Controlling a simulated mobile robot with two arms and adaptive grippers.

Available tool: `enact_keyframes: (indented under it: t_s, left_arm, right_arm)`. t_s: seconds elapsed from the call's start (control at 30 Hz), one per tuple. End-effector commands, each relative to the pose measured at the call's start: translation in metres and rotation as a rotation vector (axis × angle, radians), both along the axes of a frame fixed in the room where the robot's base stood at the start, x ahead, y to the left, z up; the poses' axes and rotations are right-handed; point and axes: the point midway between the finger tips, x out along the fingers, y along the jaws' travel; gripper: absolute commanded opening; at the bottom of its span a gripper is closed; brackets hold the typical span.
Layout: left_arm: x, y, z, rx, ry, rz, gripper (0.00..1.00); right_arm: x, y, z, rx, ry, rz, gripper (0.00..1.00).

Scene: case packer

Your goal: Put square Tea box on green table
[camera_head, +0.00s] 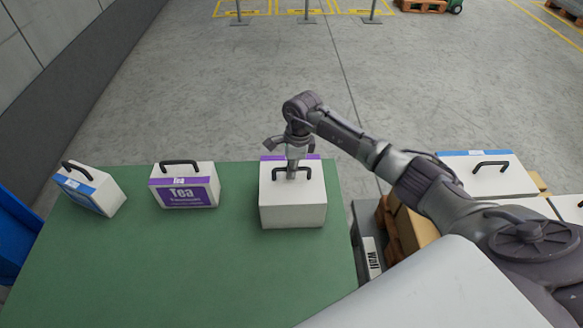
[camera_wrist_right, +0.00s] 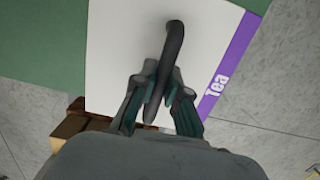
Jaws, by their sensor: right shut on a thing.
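A square white Tea box (camera_head: 293,207) with a purple stripe and a dark handle is at the right end of the green table (camera_head: 190,265). My right gripper (camera_head: 292,172) is shut on its handle from above. In the right wrist view the gripper (camera_wrist_right: 155,100) has both fingers around the dark handle, and the white box (camera_wrist_right: 110,60) shows "Tea" on its purple edge. The box is upright over the table top; I cannot tell whether its base touches it. My left gripper is not in view.
A purple-labelled Tea box (camera_head: 184,186) and a blue-striped box (camera_head: 90,189) stand further left on the table. More white boxes (camera_head: 485,176) are at the right on a pallet stack. The table's front middle is clear.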

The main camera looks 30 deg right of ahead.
Motion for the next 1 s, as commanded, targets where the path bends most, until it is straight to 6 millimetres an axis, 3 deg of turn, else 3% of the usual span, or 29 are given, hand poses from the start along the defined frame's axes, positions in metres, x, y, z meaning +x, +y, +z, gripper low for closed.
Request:
enact_keyframes:
  t_s: [0.03, 0.17, 0.57, 1.0]
  left_arm:
    - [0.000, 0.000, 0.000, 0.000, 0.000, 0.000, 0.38]
    - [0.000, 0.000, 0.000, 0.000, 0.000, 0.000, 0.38]
    - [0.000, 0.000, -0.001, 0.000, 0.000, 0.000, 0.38]
    - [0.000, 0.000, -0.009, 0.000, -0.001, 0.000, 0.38]
  right_arm:
    - [0.000, 0.000, 0.000, 0.000, 0.000, 0.000, 0.18]
    - [0.000, 0.000, 0.000, 0.000, 0.000, 0.000, 0.38]
    - [0.001, -0.002, 0.009, -0.001, -0.004, 0.000, 0.38]
    - [-0.003, -0.012, 0.093, -0.002, -0.005, 0.000, 0.38]
